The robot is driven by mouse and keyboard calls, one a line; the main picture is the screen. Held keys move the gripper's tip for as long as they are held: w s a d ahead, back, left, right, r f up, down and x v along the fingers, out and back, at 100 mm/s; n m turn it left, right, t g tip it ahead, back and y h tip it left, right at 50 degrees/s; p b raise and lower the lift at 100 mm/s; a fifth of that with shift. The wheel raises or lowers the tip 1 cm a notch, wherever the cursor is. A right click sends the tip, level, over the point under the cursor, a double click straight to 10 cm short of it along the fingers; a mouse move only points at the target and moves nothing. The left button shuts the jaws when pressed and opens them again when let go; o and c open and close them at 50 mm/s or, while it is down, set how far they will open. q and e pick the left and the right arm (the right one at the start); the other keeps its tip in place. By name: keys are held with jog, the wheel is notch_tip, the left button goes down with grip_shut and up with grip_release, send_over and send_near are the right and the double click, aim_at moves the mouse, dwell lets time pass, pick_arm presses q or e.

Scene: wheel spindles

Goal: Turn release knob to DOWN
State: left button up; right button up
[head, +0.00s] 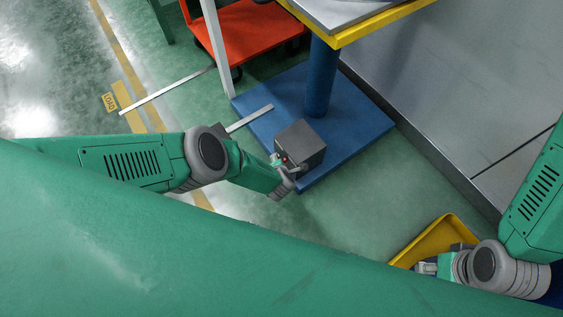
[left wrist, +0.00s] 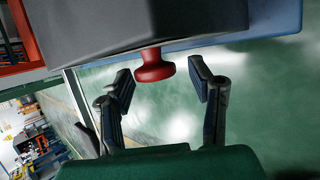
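A red knob (left wrist: 153,66) sticks out from the underside of a dark grey box (left wrist: 120,20) in the left wrist view. In the head view the grey box (head: 303,142) sits on the blue base plate, and only a small bit of red shows at its near-left side. My left gripper (left wrist: 160,82) is open, with one finger on each side of the knob and a gap on both sides. It also shows beside the box in the head view (head: 283,180). My right gripper (head: 427,268) is at the lower right, small and partly hidden; its fingers are unclear.
A blue base plate (head: 352,147) carries a blue post (head: 320,80) under a yellow-edged table (head: 385,20). An orange cart (head: 245,32) stands behind. A yellow tray (head: 440,232) lies near my right gripper. A grey metal panel (head: 460,80) fills the right. Green floor is clear at left.

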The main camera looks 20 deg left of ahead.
pick_arm(q)
jog(key=shift+w+d+r, duration=0.2)
jog(key=v, duration=1.1)
jog(key=shift+s+r, duration=0.25)
jog(key=shift+s, duration=0.1)
